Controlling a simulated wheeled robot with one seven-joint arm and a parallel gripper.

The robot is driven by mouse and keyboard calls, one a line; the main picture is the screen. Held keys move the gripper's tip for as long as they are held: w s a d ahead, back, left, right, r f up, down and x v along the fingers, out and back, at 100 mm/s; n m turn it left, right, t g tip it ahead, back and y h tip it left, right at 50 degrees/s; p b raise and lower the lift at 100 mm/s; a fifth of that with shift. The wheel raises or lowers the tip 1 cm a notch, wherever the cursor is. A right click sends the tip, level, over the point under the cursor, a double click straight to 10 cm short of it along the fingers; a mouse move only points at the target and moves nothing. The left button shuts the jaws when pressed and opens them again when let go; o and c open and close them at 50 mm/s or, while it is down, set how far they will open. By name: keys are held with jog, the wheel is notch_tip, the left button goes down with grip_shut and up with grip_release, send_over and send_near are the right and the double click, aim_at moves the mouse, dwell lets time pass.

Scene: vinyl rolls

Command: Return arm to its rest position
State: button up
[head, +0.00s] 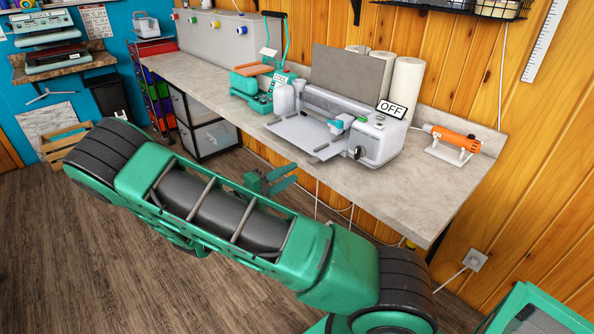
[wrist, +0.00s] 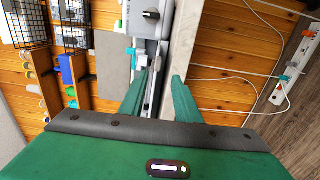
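My arm is green and crosses the front of the head view, over the floor before the worktop. My gripper (head: 279,180) is partly hidden behind the arm and sits in front of the worktop's front edge, apart from the machines. In the wrist view the two green fingers of my gripper (wrist: 160,84) stand apart with nothing held between them. Beyond them are the worktop's edge and the grey-white cutting machine (wrist: 146,20), seen sideways.
The worktop (head: 440,187) carries a cutting machine (head: 380,143) with an "OFF" sign, a teal press (head: 258,90), white rolls (head: 404,85) and an orange heat tool (head: 455,139). A black-framed cabinet (head: 203,128) stands underneath. The wooden floor (head: 70,260) at left is open.

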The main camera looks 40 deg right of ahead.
jog(key=shift+s+a, duration=0.1)
jog(key=shift+a, duration=0.8)
jog(key=s+d+r+m+g+y, duration=0.25)
jog(key=s+d+y, duration=0.2)
jog(key=s, duration=0.25)
jog(key=s+d+r+m+g+y, duration=0.1)
jog(key=s+d+m+g+y, duration=0.25)
jog(key=s+y, duration=0.3)
jog(key=s+a+r+t+y, duration=0.2)
jog(key=s+a+r+y, duration=0.1)
jog(key=s, duration=0.5)
jog(key=s+a+r+m+t+y, duration=0.1)
jog(key=s+a+r+y, duration=0.3)
jog(key=s, duration=0.5)
notch_tip(320, 180, up, 2)
jog(key=shift+s+a+r+t, duration=0.1)
jog(key=shift+s+a+t, duration=0.05)
jog(key=shift+a+t, duration=0.7)
jog(key=shift+a, duration=0.1)
